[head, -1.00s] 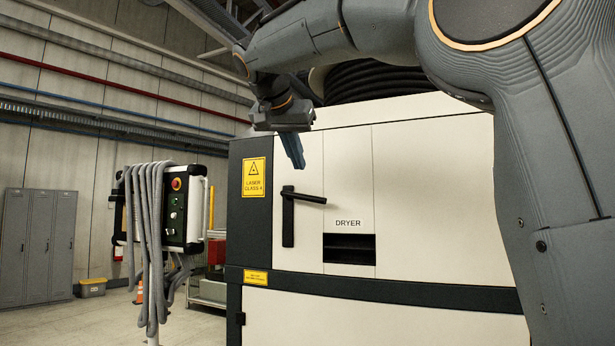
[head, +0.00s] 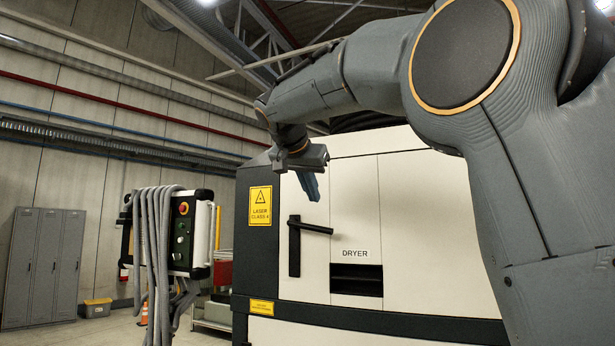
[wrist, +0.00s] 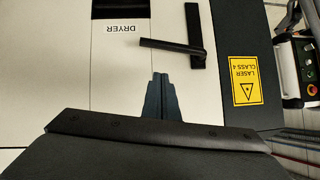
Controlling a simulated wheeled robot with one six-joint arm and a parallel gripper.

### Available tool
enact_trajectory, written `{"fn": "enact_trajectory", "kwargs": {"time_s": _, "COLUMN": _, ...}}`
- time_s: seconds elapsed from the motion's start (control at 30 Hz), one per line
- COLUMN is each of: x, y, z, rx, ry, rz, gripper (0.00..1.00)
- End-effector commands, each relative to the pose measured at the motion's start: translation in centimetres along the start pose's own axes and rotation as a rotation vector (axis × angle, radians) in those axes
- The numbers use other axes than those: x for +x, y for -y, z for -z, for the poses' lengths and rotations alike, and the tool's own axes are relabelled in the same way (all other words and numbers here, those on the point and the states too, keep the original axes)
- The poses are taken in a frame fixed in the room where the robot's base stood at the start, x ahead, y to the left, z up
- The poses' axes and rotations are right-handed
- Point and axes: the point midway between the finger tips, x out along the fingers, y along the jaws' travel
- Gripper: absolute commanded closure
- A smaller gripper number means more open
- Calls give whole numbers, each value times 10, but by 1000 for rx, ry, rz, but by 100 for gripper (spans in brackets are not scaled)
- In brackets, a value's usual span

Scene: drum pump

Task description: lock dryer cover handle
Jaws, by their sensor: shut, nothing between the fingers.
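The dryer cover handle (head: 311,227) is a black lever that sticks out to the right, tilted slightly down, from the top of a black upright plate (head: 294,247) on the white dryer cabinet. My gripper (head: 313,193) is shut and empty, in front of the cabinet and above the lever in the head view. The wrist view looks at the cabinet upside down. There the lever (wrist: 170,45) lies beyond the tips of my shut gripper (wrist: 159,76), with a gap showing between them. I see no contact.
A dark slot (head: 356,280) sits under the DRYER label, right of the handle. A yellow laser sign (head: 260,206) is on the dark panel at left. A control box (head: 190,230) draped with grey hoses stands left of the cabinet. Lockers (head: 45,265) are farther back.

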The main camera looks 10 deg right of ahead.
Motion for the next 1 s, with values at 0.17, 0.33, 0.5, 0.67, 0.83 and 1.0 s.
{"fn": "enact_trajectory", "kwargs": {"time_s": 0.17, "x": 34, "y": -1, "z": 1, "rx": 0, "ry": 3, "rz": -4, "gripper": 100}}
{"fn": "enact_trajectory", "kwargs": {"time_s": 0.33, "x": 49, "y": -1, "z": -18, "rx": -2, "ry": 3, "rz": -2, "gripper": 100}}
{"fn": "enact_trajectory", "kwargs": {"time_s": 0.5, "x": 57, "y": 0, "z": -27, "rx": 1, "ry": 2, "rz": 0, "gripper": 100}}
{"fn": "enact_trajectory", "kwargs": {"time_s": 0.67, "x": 59, "y": 0, "z": -29, "rx": 1, "ry": 0, "rz": 1, "gripper": 100}}
{"fn": "enact_trajectory", "kwargs": {"time_s": 0.83, "x": 59, "y": 0, "z": -29, "rx": 0, "ry": 1, "rz": 1, "gripper": 100}}
{"fn": "enact_trajectory", "kwargs": {"time_s": 1.0, "x": 60, "y": 1, "z": -30, "rx": 4, "ry": 1, "rz": 5, "gripper": 100}}
